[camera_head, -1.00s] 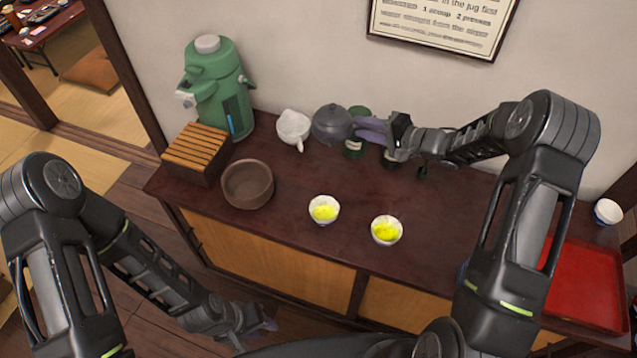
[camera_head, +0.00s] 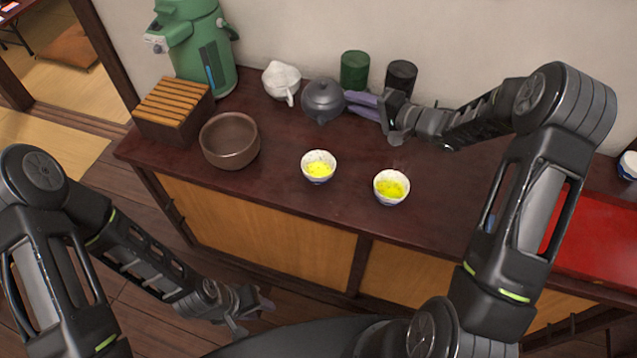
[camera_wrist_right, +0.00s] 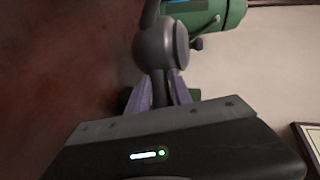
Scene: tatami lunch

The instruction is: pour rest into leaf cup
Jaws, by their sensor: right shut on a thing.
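My right gripper (camera_head: 350,104) is shut on the side handle of the dark grey teapot (camera_head: 322,102), near the back of the counter. I cannot tell whether the pot touches the counter. It looks about upright. The right wrist view shows the pot (camera_wrist_right: 160,45) beyond the two purple fingers (camera_wrist_right: 165,92). Two small white cups with yellow-green liquid stand in front, a left cup (camera_head: 318,179) and a right cup (camera_head: 391,199). Which one is the leaf cup I cannot tell. My left gripper (camera_head: 256,312) is open and empty, low in front of the counter.
A white jug (camera_head: 281,82) stands left of the teapot. Green (camera_head: 355,71) and black (camera_head: 401,76) canisters stand behind. A brown bowl (camera_head: 230,150), slatted box (camera_head: 172,115) and green dispenser (camera_head: 205,55) are at left. A red tray (camera_head: 605,235) lies right. Counter around the cups is clear.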

